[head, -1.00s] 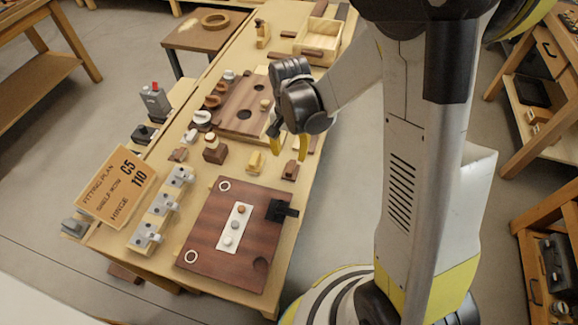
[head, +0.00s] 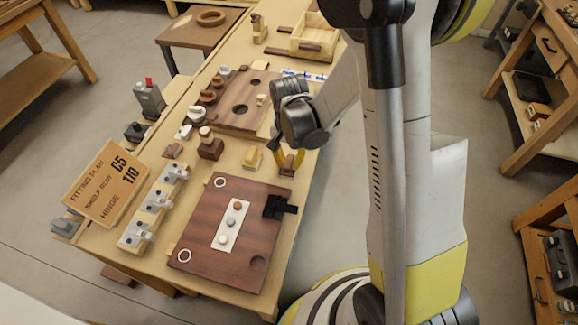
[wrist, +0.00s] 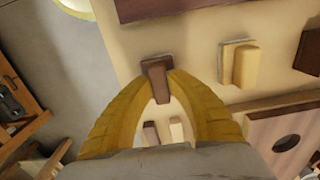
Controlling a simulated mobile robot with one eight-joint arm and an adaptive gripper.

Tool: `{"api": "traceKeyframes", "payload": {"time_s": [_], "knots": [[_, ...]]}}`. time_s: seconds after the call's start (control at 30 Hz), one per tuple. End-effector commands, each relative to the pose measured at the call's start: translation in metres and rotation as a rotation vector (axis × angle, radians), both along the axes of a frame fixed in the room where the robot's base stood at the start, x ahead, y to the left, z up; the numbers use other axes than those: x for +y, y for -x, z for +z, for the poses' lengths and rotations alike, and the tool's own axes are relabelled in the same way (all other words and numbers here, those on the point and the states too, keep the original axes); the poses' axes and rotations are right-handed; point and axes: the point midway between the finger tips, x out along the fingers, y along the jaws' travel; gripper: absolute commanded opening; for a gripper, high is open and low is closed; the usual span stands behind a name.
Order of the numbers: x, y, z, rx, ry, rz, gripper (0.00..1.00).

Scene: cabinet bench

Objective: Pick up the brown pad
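The brown pad (wrist: 158,84) is a small dark brown block at the centre of the wrist view. It also shows on the bench in the head view (head: 287,168), partly hidden by my fingers. My gripper (wrist: 158,76) has its yellow fingers on both sides of the pad, and the tips appear to press on it. In the head view my gripper (head: 289,160) points down at the bench. The pad appears to be still at bench height; I see no clear gap below it.
A pale yellow block (head: 251,158) stands just left of the pad. A brown board (head: 210,255) with a black fitting (head: 279,206) lies in front. A brown board with holes (head: 232,112) lies behind. A brown block with a knob (head: 210,146) stands further left.

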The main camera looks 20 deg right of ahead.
Motion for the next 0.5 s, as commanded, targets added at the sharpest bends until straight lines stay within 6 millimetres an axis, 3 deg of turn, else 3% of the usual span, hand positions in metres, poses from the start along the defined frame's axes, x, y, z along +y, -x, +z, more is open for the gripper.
{"api": "traceKeyframes", "payload": {"time_s": [0.5], "knots": [[0.0, 0.0002, 0.0028, 0.0, 0.0, 0.0, 0.0]]}}
